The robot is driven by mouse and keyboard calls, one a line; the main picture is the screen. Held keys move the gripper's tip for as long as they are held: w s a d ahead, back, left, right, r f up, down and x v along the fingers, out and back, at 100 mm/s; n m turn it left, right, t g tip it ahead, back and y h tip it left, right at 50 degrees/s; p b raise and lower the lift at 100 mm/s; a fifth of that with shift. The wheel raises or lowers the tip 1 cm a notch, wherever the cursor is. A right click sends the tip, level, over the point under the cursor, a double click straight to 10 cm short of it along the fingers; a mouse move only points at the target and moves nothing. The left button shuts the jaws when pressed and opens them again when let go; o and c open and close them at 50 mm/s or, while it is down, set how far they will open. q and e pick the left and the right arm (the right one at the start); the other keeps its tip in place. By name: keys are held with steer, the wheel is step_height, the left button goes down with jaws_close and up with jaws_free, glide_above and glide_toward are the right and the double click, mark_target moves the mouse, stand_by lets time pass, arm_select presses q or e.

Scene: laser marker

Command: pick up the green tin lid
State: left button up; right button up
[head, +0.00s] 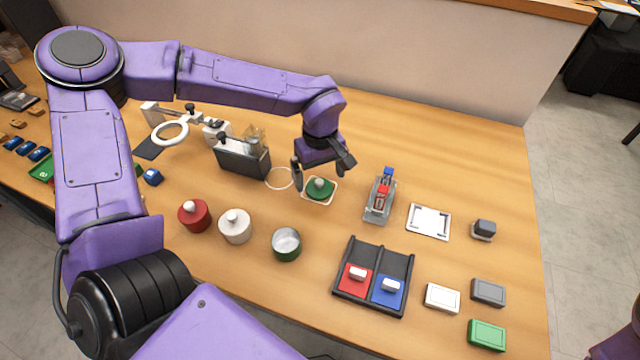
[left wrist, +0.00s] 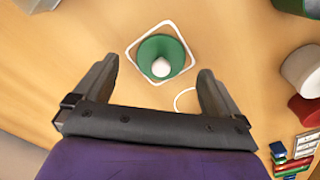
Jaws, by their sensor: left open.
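The green tin lid (head: 320,190) is a round green disc with a pale knob on top. It lies inside a white square outline (head: 334,201) on the wooden table. In the left wrist view the lid (left wrist: 150,52) is ahead of the fingertips, roughly between their lines. My left gripper (head: 323,170) is open and empty, close to the lid in the head view. It also shows at the sides of the left wrist view (left wrist: 157,80), with a finger on each side. The open green tin (head: 286,246) stands nearer the front. My right gripper is not in view.
Red (head: 194,215) and white (head: 235,227) lidded tins stand left of the green tin. A dark holder (head: 242,158) stands behind left, a grey fixture (head: 380,200) to the right. A black tray (head: 374,241) holds red and blue pieces. The table behind right is clear.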

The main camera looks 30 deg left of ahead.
arm_select(q)
step_height(320, 180, down, 3)
steer(key=shift+a+r, duration=0.1)
steer(key=shift+r, duration=0.1)
steer(key=c, duration=1.1)
steer(key=shift+r, duration=0.1)
